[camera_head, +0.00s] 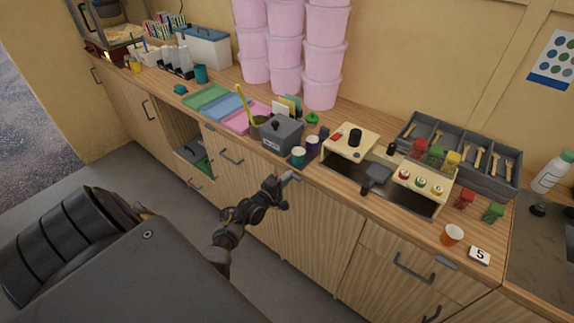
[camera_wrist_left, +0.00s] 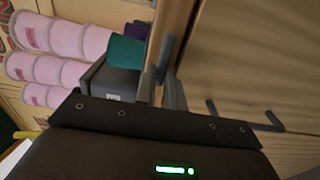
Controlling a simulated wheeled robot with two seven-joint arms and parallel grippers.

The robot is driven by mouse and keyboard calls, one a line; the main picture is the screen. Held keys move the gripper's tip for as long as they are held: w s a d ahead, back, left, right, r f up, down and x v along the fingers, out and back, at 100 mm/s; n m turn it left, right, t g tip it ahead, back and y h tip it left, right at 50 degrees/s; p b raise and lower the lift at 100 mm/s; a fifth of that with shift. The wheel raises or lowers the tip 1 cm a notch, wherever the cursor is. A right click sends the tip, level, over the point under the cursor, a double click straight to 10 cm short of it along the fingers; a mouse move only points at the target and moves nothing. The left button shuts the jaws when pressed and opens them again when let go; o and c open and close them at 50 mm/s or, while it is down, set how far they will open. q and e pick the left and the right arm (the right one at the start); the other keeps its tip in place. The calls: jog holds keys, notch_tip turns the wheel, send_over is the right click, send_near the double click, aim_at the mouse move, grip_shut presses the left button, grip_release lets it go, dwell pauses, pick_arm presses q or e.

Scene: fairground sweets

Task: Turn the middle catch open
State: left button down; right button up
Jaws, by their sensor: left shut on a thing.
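The middle catch (camera_head: 291,176) is a small grey lever at the front edge of the wooden counter, above the cabinet doors. My left gripper (camera_head: 279,187) is at it, with its fingers shut on the lever. In the left wrist view the grey catch (camera_wrist_left: 166,50) sticks out between the fingertips of my left gripper (camera_wrist_left: 163,82), against the counter edge. The fingers hide part of the catch, so I cannot tell how far it is turned. Another grey catch (camera_head: 446,262) lies at the counter edge to the right. My right gripper is not in view.
A cream stove toy (camera_head: 349,144) stands to the right. Cabinet handles (camera_head: 230,157) stick out below the counter. The floor in front is clear.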

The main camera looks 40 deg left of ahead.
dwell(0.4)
pick_arm(q)
jog(key=c, duration=1.5)
grip_release()
jog(key=shift+s+b, duration=0.8)
jog(key=shift+s, duration=4.6)
